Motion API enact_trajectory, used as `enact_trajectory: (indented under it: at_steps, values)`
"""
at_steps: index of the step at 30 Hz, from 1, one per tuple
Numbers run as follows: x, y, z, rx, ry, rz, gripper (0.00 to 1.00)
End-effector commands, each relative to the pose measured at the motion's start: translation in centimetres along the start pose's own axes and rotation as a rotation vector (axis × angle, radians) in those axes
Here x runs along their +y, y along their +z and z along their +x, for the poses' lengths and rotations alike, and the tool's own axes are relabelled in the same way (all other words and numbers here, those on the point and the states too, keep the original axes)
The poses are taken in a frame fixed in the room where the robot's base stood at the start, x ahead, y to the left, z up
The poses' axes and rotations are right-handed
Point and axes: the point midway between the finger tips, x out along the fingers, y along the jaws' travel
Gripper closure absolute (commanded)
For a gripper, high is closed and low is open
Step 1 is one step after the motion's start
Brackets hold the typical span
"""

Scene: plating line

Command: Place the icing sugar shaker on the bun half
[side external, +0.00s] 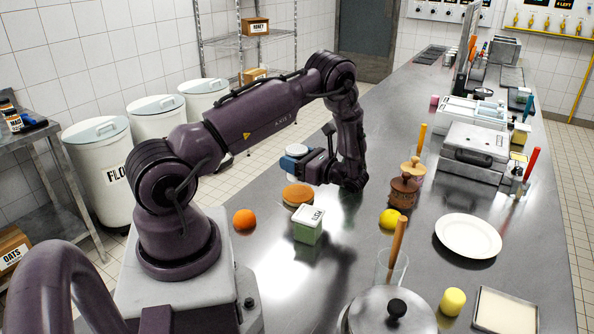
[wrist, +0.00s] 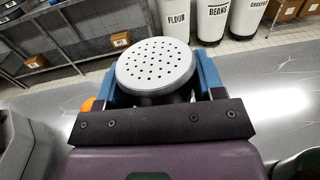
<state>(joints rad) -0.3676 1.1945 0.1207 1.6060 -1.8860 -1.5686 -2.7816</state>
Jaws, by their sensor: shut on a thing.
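My gripper (side external: 302,166) has blue fingers and is shut on the icing sugar shaker (side external: 297,149). The shaker's pale top shows above the fingers in the side external view. In the wrist view my gripper (wrist: 155,85) has a finger on each side of the shaker (wrist: 155,65), whose round perforated lid faces up. The shaker looks upright. The bun half (side external: 298,194), round and brown, lies on the steel counter just below the gripper. Fingers hide much of the shaker's body, and I cannot tell whether it touches the bun. The bun half is hidden in the wrist view.
A brown wooden mill (side external: 404,190), a lemon (side external: 389,219) and a white plate (side external: 468,236) are to the right. The far counter edge is close.

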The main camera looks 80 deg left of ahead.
Motion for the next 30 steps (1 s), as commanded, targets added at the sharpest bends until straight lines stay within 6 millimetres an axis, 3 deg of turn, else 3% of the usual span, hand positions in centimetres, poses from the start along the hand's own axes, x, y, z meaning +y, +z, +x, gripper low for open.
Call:
enact_trajectory:
  at_steps: [10,22,23,26,30]
  values:
    - [-0.7,-3.6,0.1,-0.001,0.0,0.002,0.66]
    - [-0.7,-4.2,0.1,-0.001,0.0,0.0,0.66]
    - [-0.7,-4.2,0.1,0.0,0.0,0.0,0.36]
    - [-0.7,-4.2,0.1,0.001,0.0,0.0,0.13]
    - [-0.7,-4.2,0.1,0.001,0.0,0.0,0.12]
